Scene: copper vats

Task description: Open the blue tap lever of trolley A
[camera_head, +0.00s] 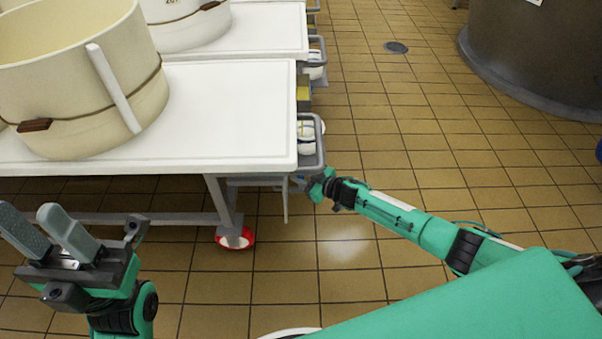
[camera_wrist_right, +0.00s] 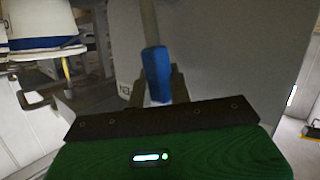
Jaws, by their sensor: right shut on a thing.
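The blue tap lever (camera_wrist_right: 157,74) shows in the right wrist view, upright at the middle with a grey stem above it. My right gripper (camera_wrist_right: 162,86) has its fingers on either side of the blue lever and is shut on it. In the head view my right arm reaches to the near right corner of the white trolley (camera_head: 232,112), with its gripper (camera_head: 300,183) partly hidden under the edge. The lever is not visible there. I cannot read a trolley letter. My left gripper (camera_head: 45,228) is open and empty at the lower left, fingers apart.
A cream vat hoop (camera_head: 80,95) with a wooden handle stands on the trolley top. A second white trolley (camera_head: 265,30) stands behind it. A large dark vat (camera_head: 540,50) is at the upper right. Tiled floor (camera_head: 400,130) is open right of the trolleys, with a drain (camera_head: 396,47).

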